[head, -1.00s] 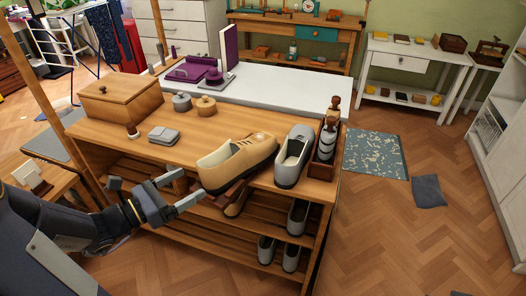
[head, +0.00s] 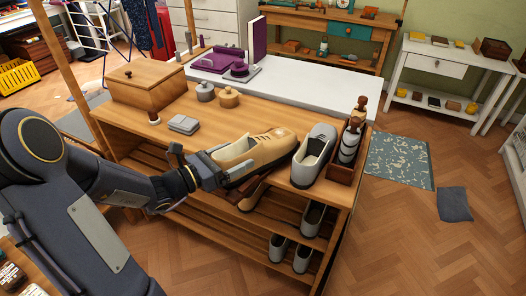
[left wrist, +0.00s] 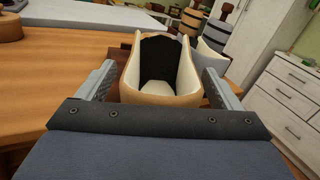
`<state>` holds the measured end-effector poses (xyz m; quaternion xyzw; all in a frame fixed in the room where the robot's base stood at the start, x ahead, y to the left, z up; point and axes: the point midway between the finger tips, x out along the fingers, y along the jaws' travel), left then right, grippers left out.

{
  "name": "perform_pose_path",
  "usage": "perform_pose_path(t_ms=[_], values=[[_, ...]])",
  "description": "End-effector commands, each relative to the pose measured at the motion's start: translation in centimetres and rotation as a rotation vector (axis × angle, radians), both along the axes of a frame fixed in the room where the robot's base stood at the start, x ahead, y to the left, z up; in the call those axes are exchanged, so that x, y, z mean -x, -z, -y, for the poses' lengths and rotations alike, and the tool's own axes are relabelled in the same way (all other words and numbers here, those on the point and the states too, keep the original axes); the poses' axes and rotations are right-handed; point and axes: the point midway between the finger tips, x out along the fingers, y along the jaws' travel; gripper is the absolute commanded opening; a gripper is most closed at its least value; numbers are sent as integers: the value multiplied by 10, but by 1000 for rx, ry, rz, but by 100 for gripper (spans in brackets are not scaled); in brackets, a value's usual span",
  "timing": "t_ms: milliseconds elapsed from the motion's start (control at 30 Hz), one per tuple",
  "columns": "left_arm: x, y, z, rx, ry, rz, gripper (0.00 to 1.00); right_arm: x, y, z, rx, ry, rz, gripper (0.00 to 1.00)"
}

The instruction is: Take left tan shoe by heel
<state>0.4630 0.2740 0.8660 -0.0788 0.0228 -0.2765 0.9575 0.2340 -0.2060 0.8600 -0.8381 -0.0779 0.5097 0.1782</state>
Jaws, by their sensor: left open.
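A tan shoe (head: 256,152) stands on the wooden bench top (head: 225,122), its heel toward my left gripper and its toe pointing right and away. My left gripper (head: 217,166) is open at the heel end. In the left wrist view the tan shoe (left wrist: 160,92) shows its heel and dark inner lining between the two fingers of my left gripper (left wrist: 160,88). The fingers are on either side of the heel, with a small gap visible at each side. A grey shoe (head: 314,155) stands just right of the tan shoe. My right gripper is not in view.
A wooden box (head: 147,84), folded grey cloths (head: 184,124) and small lidded pots (head: 228,97) are on the bench. A caddy (head: 345,165) with bottles stands right of the grey shoe. More shoes (head: 279,248) are on the lower shelves.

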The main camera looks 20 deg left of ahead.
Motion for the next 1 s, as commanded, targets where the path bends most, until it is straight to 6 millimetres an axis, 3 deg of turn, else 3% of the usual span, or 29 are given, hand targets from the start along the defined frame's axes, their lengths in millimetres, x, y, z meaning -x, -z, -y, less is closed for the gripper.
perform_pose_path(t_ms=[133, 600, 1000], values=[[0, 0, 0, 0, 0, 0, 86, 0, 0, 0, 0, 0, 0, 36], [1, 0, 0, 0, 0, 0, 24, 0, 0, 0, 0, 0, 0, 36], [0, -11, 0, -2, 1, 5, 24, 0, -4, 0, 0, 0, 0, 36]])
